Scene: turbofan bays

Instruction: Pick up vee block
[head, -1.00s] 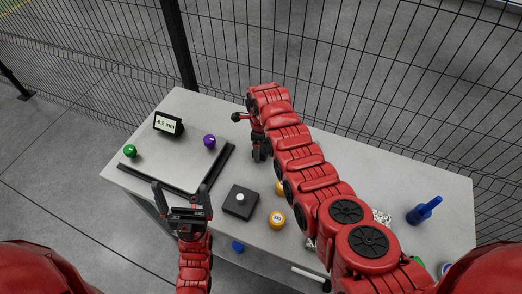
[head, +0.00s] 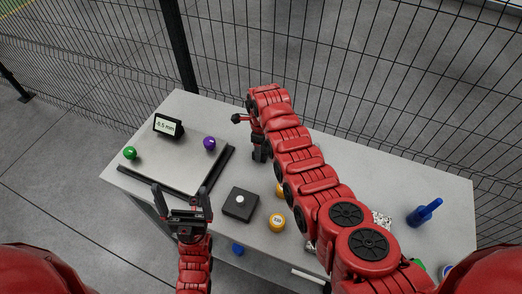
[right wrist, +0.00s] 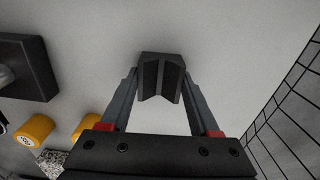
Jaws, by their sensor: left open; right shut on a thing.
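The vee block (right wrist: 160,72) is a dark grey block with a V-shaped groove. In the right wrist view it sits between the two fingers of my right gripper (right wrist: 160,84), which is shut on it. In the head view my right gripper (head: 259,151) is low over the middle of the table, partly behind my own arm, and the block cannot be made out there. I cannot tell whether the block touches the table. My left gripper (head: 181,191) is open and empty near the front left edge of the table.
A plate (head: 185,170) with a green ball (head: 130,153), a purple ball (head: 210,143) and a small display (head: 168,125) lies at left. A dark box (head: 240,204) and yellow cylinder (head: 277,222) stand mid-front; a blue bottle (head: 424,213) is at right. Wire fencing (head: 400,90) stands behind.

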